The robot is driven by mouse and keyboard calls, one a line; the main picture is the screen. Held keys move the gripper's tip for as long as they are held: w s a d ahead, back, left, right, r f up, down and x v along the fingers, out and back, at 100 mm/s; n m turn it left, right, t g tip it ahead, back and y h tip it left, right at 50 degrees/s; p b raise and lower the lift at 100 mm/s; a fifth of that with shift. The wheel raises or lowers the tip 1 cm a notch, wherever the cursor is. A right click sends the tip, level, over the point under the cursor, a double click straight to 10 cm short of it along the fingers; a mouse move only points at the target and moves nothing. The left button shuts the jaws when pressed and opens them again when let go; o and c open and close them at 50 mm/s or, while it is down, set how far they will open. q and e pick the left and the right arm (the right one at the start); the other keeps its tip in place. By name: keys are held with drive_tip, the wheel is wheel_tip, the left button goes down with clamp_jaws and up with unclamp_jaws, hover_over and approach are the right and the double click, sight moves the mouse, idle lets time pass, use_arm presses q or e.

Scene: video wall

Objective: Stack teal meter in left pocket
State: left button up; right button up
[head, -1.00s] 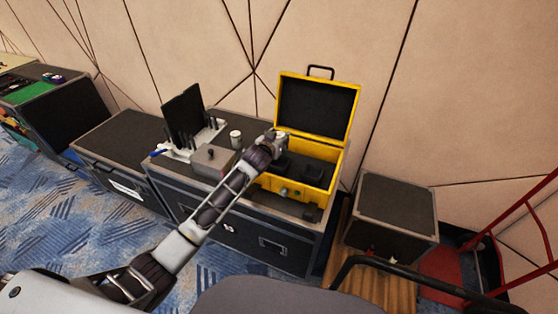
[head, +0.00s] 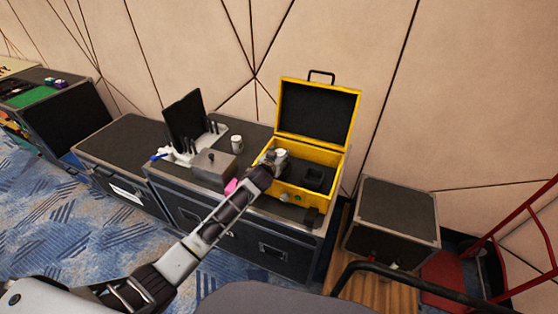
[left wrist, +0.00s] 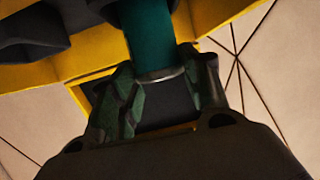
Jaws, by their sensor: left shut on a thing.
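The teal meter (left wrist: 150,40) shows in the left wrist view as a teal cylinder with a pale ring at its near end. My left gripper (left wrist: 160,85) is shut on it, one dark finger on each side. In the head view my left gripper (head: 273,158) is over the left part of the open yellow case (head: 322,199). It hides the left pocket, and I cannot tell whether the meter is inside it. A square dark pocket (head: 314,178) shows in the foam to the right. My right gripper is not in view.
The case's raised lid (head: 318,112) stands behind the gripper. To the left on the dark bench are a white cup (head: 237,144), a grey box (head: 213,166), a pink thing (head: 231,187) and a rack with a dark screen (head: 184,116). A black crate (head: 394,215) stands to the right.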

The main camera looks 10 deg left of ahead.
use_arm(q)
drive_tip(key=shift+f, duration=1.3)
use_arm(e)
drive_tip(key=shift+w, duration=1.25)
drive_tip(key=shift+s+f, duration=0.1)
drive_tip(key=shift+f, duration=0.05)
